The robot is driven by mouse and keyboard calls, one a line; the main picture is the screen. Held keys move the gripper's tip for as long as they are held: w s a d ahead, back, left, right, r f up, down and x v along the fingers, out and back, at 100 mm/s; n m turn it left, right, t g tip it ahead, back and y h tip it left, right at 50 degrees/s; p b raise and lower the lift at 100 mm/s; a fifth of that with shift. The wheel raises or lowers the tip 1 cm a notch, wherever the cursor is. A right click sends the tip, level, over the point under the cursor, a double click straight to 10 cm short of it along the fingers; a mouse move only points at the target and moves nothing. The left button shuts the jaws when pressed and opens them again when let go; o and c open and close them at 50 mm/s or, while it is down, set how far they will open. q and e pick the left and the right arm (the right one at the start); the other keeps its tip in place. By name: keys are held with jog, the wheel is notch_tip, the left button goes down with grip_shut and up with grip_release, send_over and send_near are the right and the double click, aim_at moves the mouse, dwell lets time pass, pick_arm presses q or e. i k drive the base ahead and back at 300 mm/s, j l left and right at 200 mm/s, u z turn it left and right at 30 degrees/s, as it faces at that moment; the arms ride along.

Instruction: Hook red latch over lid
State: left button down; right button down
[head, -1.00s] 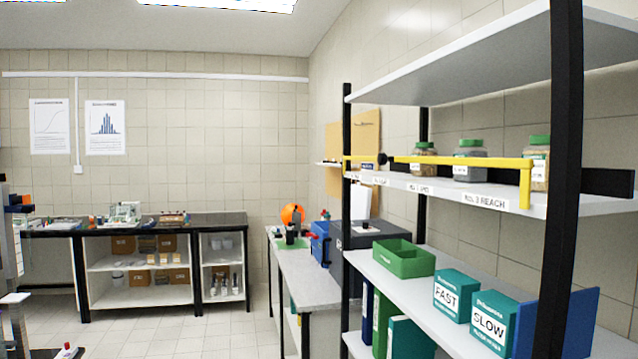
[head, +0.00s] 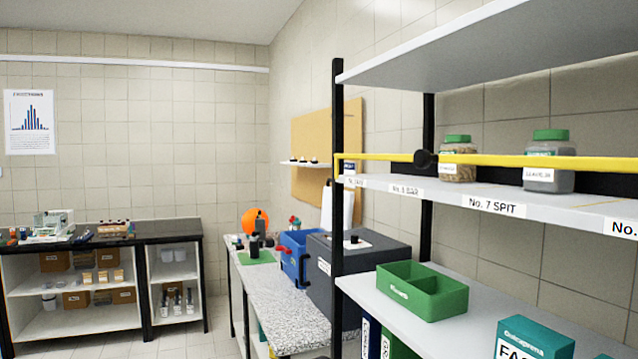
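I cannot make out a red latch or the lid it belongs to. Small red items (head: 294,221) show above a blue box (head: 298,254) on the speckled side bench (head: 262,290), too small to identify. A dark grey box (head: 362,262) stands beside the blue box, partly behind a shelf post. An orange round object (head: 254,221) with a dark upright piece (head: 255,245) in front stands at the bench's far end. Neither of my grippers is in view.
A shelf rack with a black post (head: 338,120) and yellow bar (head: 500,160) fills the right side. It holds jars (head: 549,160), a green bin (head: 422,291) and a teal box (head: 535,340). A dark-topped bench (head: 110,240) stands left. Floor shows between the benches.

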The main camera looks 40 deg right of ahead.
aim_at(284, 249)
jog(key=i+z, duration=0.15)
jog(key=i, duration=0.3)
jog(key=i+z, duration=0.15)
jog(key=i, duration=0.35)
jog(key=i+j+z, duration=0.15)
jog(key=i, duration=0.3)
jog(key=i+j+z, duration=0.15)
jog(key=i, duration=0.3)
jog(key=i+j+z, duration=0.15)
jog(key=i, duration=0.3)
jog(key=i+j+z, duration=0.15)
jog(key=i+j, duration=0.15)
jog(key=i, duration=0.15)
